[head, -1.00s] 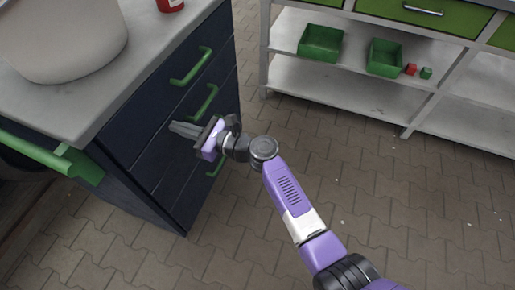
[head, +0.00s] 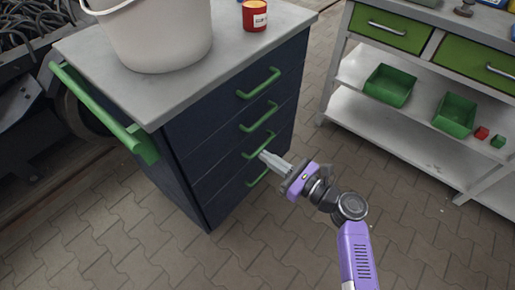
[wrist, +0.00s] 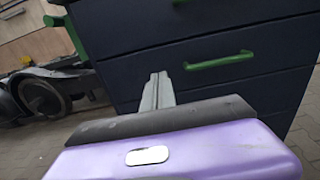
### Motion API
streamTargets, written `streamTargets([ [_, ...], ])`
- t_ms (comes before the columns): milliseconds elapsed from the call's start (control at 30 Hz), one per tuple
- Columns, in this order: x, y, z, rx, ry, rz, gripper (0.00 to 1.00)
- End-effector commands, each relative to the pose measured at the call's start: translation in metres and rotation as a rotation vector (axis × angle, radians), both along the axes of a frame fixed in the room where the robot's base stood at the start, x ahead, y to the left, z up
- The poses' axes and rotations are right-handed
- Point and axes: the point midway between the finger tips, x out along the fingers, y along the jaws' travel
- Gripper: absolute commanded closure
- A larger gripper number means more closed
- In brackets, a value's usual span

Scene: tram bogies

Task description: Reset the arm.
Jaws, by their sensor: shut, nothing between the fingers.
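My gripper (head: 268,158) is shut and empty, with its two grey fingers together. In the head view it is in front of the dark blue drawer cabinet (head: 190,165), its tips close to the lower green handles in the picture. I cannot tell from this view whether it touches one. In the wrist view the fingers (wrist: 157,88) point at the dark drawer fronts, left of a green handle (wrist: 219,60), with a gap beside it. All the drawers look shut.
A white bucket (head: 160,35) and a red can (head: 255,15) stand on the cabinet top. A green side rail (head: 100,110) runs along its left. A shelf unit (head: 400,118) with green bins (head: 389,86) stands at right. The paved floor between is open.

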Motion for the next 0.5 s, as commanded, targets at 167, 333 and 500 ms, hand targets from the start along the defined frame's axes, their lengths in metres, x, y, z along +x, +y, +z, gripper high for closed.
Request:
streamTargets([
  [167, -0.0044, -0.0064, -0.0001, 0.000, 0.000, -0.001, 1.00],
  [333, -0.0045, -0.0065, -0.0002, -0.002, -0.003, -0.001, 1.00],
  [500, 0.0036, -0.0123, -0.0039, -0.086, -0.088, -0.040, 1.00],
])
